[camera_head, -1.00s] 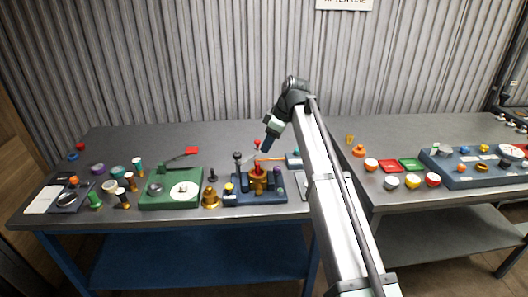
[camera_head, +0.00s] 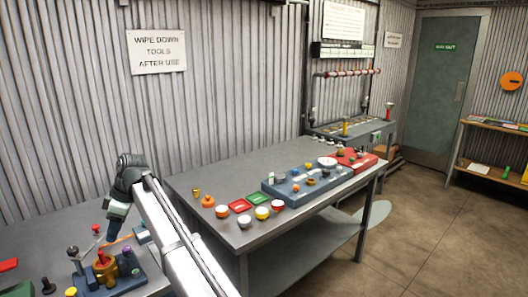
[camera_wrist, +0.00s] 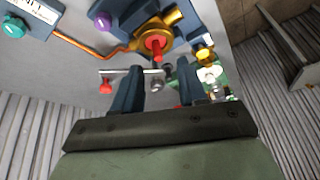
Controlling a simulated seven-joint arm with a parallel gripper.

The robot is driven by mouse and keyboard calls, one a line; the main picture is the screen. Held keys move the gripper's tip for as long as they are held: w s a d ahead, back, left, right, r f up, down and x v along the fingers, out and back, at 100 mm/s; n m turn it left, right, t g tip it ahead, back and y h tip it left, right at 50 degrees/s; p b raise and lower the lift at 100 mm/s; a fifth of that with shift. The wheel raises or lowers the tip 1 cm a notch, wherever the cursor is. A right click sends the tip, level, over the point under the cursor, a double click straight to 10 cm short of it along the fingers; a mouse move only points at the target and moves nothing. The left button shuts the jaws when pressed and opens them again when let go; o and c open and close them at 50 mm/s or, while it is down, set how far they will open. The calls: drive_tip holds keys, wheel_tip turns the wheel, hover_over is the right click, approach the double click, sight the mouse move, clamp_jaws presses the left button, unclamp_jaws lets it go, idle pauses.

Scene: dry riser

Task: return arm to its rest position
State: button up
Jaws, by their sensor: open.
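My gripper (camera_head: 113,236) is at the lower left of the head view, pointing down beside the blue valve block (camera_head: 125,278). In the wrist view its two dark fingers (camera_wrist: 160,78) stand apart, with a gap between them. A grey bar with a red knob (camera_wrist: 106,87) shows by the fingertips; I cannot tell whether they touch it. Just beyond is a brass valve body with a red stem (camera_wrist: 155,45), also seen in the head view (camera_head: 104,268). A copper pipe (camera_wrist: 92,44) runs from the valve body. No held object is visible.
A second grey table (camera_head: 215,180) on the right holds a blue tray (camera_head: 290,190), a red block (camera_head: 352,160), red and green squares and several small cups. A corrugated wall (camera_head: 220,80) stands behind. Open floor (camera_head: 430,230) lies to the right.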

drive_tip(key=s+d+f+m+g, duration=0.15)
drive_tip(key=d+f+m, duration=0.35)
drive_tip(key=d+f, duration=0.9)
drive_tip(key=s+d+f+m, duration=0.3)
drive_tip(key=d+f+m, duration=0.2)
drive_tip(key=d+f, duration=0.9)
drive_tip(key=s+d+f+m, duration=0.2)
drive_tip(key=d+f+m, duration=0.3)
drive_tip(key=d+f, duration=0.9)
drive_tip(key=s+d+f+m+g+h, duration=0.1)
drive_tip(key=s+d+f+m+h, duration=0.2)
drive_tip(key=s+d+f, duration=0.85)
drive_tip(key=s+d+f+m+g, duration=0.1)
drive_tip(key=s+d+f, duration=0.3)
drive_tip(key=s+d, duration=0.2)
drive_tip(key=s+d+f+m+g+h, duration=0.1)
drive_tip(key=s+d+f, duration=0.3)
drive_tip(key=s, duration=0.6)
drive_tip(key=shift+d+f+m, duration=0.2)
drive_tip(key=shift+d+m, duration=0.6)
drive_tip(key=shift+d, duration=0.15)
